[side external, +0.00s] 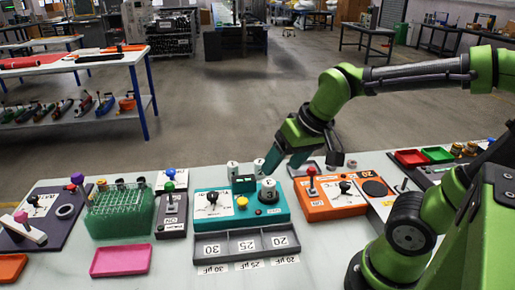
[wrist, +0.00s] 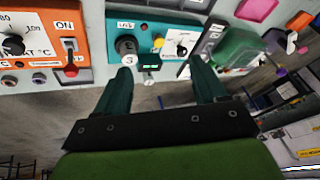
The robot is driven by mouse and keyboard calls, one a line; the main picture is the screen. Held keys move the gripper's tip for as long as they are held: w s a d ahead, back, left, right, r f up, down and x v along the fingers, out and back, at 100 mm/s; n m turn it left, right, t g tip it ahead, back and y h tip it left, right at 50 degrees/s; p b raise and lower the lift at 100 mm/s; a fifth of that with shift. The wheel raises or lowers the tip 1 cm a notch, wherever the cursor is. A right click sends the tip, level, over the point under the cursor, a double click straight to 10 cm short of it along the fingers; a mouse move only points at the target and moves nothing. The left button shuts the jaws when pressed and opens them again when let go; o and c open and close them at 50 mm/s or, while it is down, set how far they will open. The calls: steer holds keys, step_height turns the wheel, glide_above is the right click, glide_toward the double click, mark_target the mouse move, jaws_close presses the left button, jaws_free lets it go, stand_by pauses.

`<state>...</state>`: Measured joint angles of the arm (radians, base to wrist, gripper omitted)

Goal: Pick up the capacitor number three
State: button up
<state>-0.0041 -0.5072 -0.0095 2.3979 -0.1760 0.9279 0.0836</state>
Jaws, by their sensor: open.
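Two more white capacitors stand behind the box's top, one at left (side external: 233,170) and one partly hidden near my gripper (side external: 259,166). My gripper (side external: 284,160) is tilted above and behind the box, with teal fingers. In the wrist view its fingers (wrist: 160,78) are spread, with nothing between them.
A grey tray (side external: 240,243) marked 30, 25 and 20 lies in front of the box. An orange heater box (side external: 330,197) stands at right. A green tube rack (side external: 120,215) and pink tray (side external: 121,260) are at left.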

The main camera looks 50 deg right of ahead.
mark_target(269, 182)
steer(key=w+d+m+g+h, duration=0.1)
steer(key=w+d+m+h, duration=0.15)
steer(key=w+d, duration=0.2)
steer(key=shift+n, duration=0.35)
steer(key=x, duration=0.5)
steer(key=d+x, duration=0.1)
steer(key=x, duration=0.5)
steer(key=s+x, duration=0.1)
steer(key=x, duration=0.5)
steer(key=shift+s+d+f, duration=0.1)
steer(key=shift+d+f, duration=0.1)
steer(key=c, duration=1.2)
